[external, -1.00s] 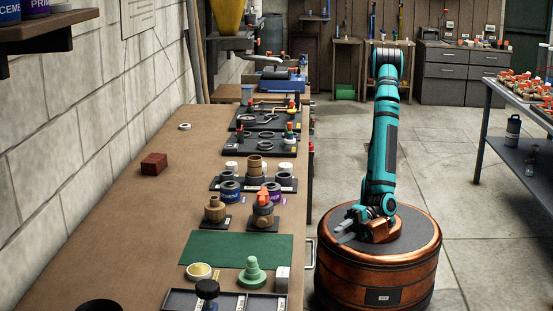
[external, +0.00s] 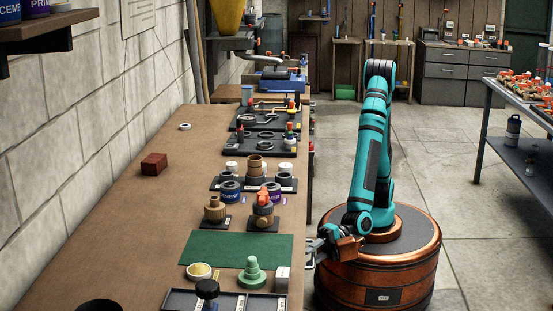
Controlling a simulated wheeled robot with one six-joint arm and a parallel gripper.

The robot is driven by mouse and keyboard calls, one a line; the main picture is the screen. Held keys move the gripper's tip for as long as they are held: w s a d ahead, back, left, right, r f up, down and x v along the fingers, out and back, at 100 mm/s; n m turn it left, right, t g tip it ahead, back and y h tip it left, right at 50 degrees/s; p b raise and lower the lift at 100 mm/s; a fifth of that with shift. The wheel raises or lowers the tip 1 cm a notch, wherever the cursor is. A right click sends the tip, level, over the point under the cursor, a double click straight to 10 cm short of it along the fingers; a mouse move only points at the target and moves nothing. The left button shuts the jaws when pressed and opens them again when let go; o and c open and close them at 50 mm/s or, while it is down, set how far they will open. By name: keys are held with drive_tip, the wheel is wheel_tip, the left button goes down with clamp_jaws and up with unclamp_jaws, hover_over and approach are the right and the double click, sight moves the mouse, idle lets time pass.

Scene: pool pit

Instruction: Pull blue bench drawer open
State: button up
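The long brown workbench (external: 120,230) runs along the left wall. Its drawer side faces right and is seen almost edge-on, so no blue drawer front can be made out. A pale metal handle (external: 309,256) sticks out from that side near the green mat. My gripper (external: 318,243) is at the bench's right side, right beside this handle. The fingers are small and partly hidden by the gripper body, so I cannot tell whether they touch the handle or how far apart they are.
The green mat (external: 220,249), a green stepped fitting (external: 251,276) and several pots and tool trays lie along the bench's right edge. A grey shelf table (external: 519,150) stands at the far right. The concrete floor between is clear.

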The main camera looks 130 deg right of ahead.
clamp_jaws()
drive_tip(key=s+a, duration=1.9)
unclamp_jaws()
drive_tip(key=shift+s, duration=0.15)
